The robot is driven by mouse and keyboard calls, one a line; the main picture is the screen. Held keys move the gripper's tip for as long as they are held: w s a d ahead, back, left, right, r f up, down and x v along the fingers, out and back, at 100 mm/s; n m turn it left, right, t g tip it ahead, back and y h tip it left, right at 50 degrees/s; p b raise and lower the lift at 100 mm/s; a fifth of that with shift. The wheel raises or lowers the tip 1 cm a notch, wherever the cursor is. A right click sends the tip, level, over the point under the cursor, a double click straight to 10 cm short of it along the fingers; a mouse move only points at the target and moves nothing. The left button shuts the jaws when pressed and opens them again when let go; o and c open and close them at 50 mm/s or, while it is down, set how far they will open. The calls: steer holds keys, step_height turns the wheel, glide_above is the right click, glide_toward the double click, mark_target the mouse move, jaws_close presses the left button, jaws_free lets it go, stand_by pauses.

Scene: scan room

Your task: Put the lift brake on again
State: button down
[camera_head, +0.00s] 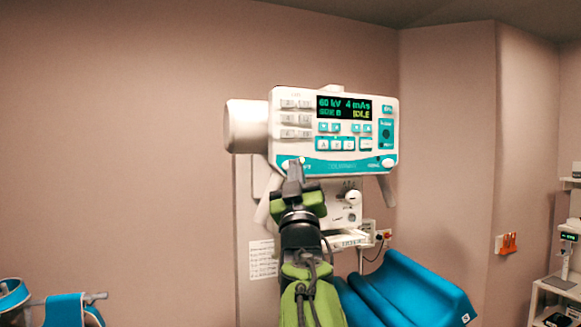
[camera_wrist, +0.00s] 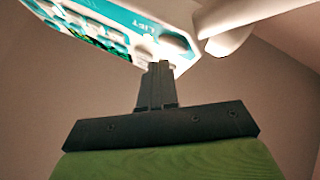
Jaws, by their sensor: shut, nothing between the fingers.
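The control head (camera_head: 335,108) is a white box with a teal lower band, mounted on the wall unit. Its display reads 60 kV, 4 mAs and IDLE. A white oval button marked LIFT is at its lower left corner; it shows close up in the wrist view (camera_wrist: 176,46). My gripper (camera_head: 294,166) is shut and empty, with its tips just below this button. In the wrist view the shut fingers (camera_wrist: 159,66) reach up to the button's lower edge; I cannot tell whether they touch. My fingers partly cover the button in the head view.
A second white oval button (camera_head: 388,162) is at the panel's lower right. A white cylinder (camera_head: 244,126) sticks out at the left. A blue padded rest (camera_head: 412,290) lies below right. A shelf unit (camera_head: 556,290) stands far right. Bare wall is at the left.

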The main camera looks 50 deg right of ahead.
steer(key=shift+w+d, duration=0.3)
steer(key=shift+w, duration=0.1)
steer(key=shift+w+d, duration=0.15)
steer(key=shift+w, duration=0.15)
stand_by(0.8)
steer(key=shift+s+a+b, duration=0.45)
steer(key=shift+s+b, duration=0.25)
steer(key=shift+b, duration=0.1)
